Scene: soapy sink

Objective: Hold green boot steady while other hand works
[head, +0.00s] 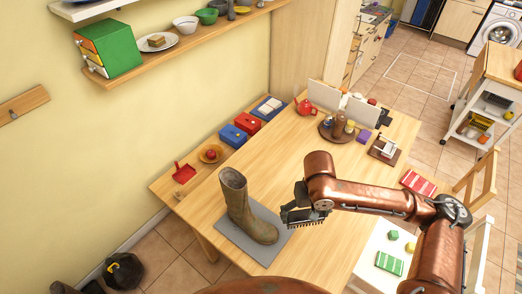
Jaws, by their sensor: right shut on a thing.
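An olive-brown rubber boot (240,212) stands upright on a grey mat (262,249) at the near left part of the wooden table. Its toe points to the lower right. My right gripper (296,212) is just right of the boot's foot, shut on a dark brush (307,223) whose bristles face down. A small gap seems to show between the brush and the boot. My left gripper is not in view, and no gripper is seen on the boot.
The table's middle (275,160) is clear.

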